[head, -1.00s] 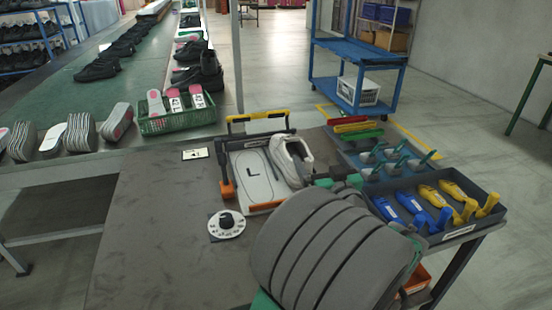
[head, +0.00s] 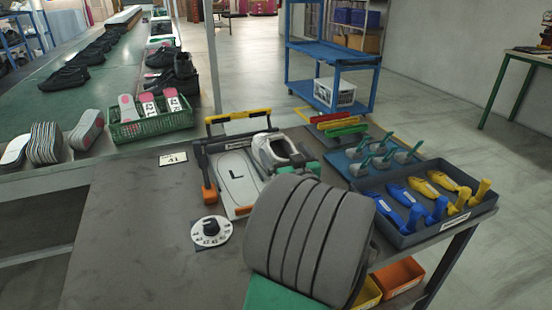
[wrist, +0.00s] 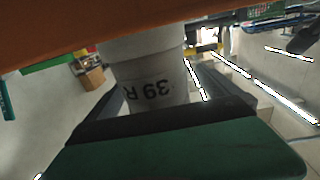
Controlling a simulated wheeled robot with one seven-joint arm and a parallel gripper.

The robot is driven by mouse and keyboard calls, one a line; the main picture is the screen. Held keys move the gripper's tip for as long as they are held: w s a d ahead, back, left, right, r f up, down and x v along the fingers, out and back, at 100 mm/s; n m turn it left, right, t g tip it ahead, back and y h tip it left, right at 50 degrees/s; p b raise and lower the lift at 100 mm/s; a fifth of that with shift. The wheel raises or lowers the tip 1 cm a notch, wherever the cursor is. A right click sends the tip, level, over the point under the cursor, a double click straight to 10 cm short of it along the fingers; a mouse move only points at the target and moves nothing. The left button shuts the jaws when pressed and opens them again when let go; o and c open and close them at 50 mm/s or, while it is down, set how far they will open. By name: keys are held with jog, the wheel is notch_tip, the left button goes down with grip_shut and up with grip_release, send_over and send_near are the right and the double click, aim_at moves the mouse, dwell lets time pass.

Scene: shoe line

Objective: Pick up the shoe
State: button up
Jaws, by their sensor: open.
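The white shoe (head: 268,148) stands on the fixture at the back of the table, right of a white board marked "L" (head: 236,172). In the head view my gripper (head: 300,164) is at the shoe's right side, mostly hidden behind my grey arm. In the wrist view a white surface printed "39 R" (wrist: 152,92), seemingly the shoe, lies between the orange finger above and the green, dark-edged finger below of my gripper (wrist: 150,78). The jaws are open. Whether either finger touches it I cannot tell.
A round dial (head: 211,232) and a card marked "41" (head: 173,159) lie on the table. On the right are a tray of blue and yellow tools (head: 440,236) and a blue tray of teal-handled tools (head: 345,168). The table's front left is clear.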

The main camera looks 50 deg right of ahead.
jog(key=c, duration=2)
jog(key=shift+r, duration=0.1)
jog(key=shift+c, duration=0.2)
